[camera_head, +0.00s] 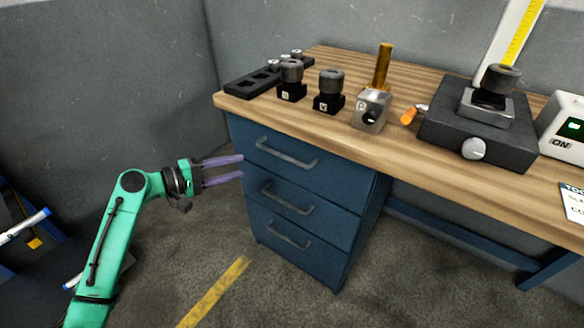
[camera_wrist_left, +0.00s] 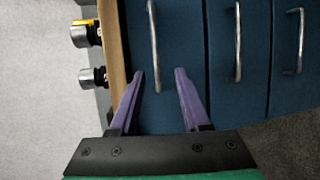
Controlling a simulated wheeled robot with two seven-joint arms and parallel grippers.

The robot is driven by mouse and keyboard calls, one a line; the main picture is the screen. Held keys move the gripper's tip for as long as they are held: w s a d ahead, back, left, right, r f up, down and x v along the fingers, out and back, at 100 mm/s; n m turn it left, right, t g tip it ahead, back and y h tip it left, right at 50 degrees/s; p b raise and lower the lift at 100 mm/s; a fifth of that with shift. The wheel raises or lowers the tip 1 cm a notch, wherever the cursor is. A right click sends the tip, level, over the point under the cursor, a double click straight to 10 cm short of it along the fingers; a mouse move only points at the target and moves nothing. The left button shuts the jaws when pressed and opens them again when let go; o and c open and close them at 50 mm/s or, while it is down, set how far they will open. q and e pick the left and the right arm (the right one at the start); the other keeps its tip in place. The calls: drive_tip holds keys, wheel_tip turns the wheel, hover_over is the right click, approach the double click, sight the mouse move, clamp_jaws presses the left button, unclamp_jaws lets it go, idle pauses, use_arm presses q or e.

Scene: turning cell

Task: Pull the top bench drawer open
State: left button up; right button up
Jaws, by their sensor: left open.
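The top bench drawer (camera_head: 270,152) is the uppermost of three blue drawers under the wooden bench top and sits shut, flush with the others. Its grey bar handle (camera_head: 287,155) also shows in the left wrist view (camera_wrist_left: 155,45). My left gripper (camera_head: 242,167) is open and empty, its purple fingers pointing at the drawer fronts near their left edge. In the head view its tips are left of and slightly below the top handle's left end. In the left wrist view the handle's near end shows between the two fingertips (camera_wrist_left: 159,73); contact cannot be told. My right gripper is out of view.
The middle handle (camera_head: 286,199) and bottom handle (camera_head: 287,235) lie below. The wooden bench top (camera_head: 440,170) overhangs the drawers and carries tool holders (camera_head: 329,92), a brass cylinder (camera_head: 383,67) and a dark fixture (camera_head: 475,135). Floor before the drawers is clear.

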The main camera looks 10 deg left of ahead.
sight(279, 156)
use_arm(q)
drive_tip(key=x, duration=0.9)
drive_tip(key=r+p+x, duration=0.1)
drive_tip(key=x, duration=0.4)
drive_tip(key=shift+s+d, duration=0.1)
drive_tip(key=shift+d, duration=0.2)
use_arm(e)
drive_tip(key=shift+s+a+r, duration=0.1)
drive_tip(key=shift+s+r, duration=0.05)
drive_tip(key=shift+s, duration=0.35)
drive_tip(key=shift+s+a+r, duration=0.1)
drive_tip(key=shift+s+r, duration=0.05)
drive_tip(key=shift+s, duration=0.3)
use_arm(q)
clamp_jaws()
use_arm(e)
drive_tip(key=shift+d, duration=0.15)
